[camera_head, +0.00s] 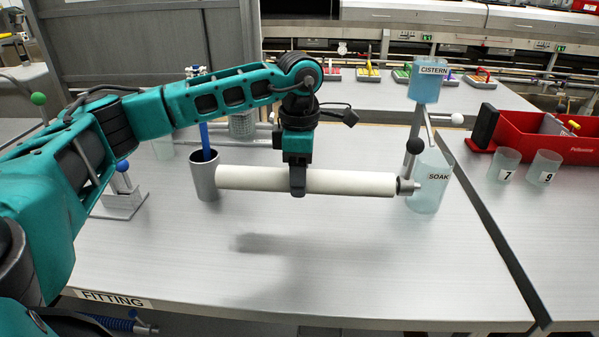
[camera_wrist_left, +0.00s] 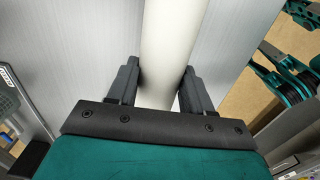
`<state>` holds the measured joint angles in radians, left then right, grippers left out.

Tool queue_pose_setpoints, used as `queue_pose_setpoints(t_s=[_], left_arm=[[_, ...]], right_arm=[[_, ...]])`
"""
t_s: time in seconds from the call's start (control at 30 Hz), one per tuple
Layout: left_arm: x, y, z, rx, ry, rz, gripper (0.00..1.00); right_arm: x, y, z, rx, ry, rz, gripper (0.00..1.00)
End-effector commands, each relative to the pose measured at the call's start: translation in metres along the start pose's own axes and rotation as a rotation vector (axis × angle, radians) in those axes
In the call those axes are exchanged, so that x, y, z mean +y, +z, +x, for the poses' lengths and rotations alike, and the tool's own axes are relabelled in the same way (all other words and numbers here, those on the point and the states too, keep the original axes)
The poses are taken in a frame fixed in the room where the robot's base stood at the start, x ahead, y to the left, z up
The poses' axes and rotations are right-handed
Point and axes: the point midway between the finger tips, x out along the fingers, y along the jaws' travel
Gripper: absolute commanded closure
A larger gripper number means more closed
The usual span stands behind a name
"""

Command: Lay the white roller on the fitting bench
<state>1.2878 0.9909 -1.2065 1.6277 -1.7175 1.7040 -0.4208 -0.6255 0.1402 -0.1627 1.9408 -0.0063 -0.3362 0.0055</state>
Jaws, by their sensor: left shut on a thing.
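The white roller (camera_head: 350,183) is a long white cylinder with a grey end piece, held level above the fitting bench (camera_head: 300,275). My left gripper (camera_head: 298,188) is shut around the roller near its middle. In the left wrist view the roller (camera_wrist_left: 168,45) runs between the two fingers of my left gripper (camera_wrist_left: 160,88). A shadow lies on the bench below, and the roller appears clear of the surface. The fitting bench carries a FITTING label at its front edge. My right gripper is not in view.
A grey cup (camera_head: 204,176) with a blue stick stands behind the roller's left end. A clear SOAK container (camera_head: 430,190) stands by its right end, under a blue CISTERN box (camera_head: 427,82). A red bin (camera_head: 530,130) and two numbered cups are at right. The bench front is clear.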

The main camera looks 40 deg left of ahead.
Motion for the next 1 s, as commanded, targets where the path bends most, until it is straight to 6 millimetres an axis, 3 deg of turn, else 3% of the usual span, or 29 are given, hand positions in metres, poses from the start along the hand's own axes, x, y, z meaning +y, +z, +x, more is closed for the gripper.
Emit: queue_pose_setpoints(t_s=[0.37, 1.0], left_arm=[[0.001, 0.0, 0.012, -0.006, 0.002, 0.0, 1.0], [0.001, 0.0, 0.072, -0.006, 0.002, 0.001, 1.0]], right_arm=[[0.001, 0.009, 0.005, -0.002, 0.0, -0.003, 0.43], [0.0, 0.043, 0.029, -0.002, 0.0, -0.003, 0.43]])
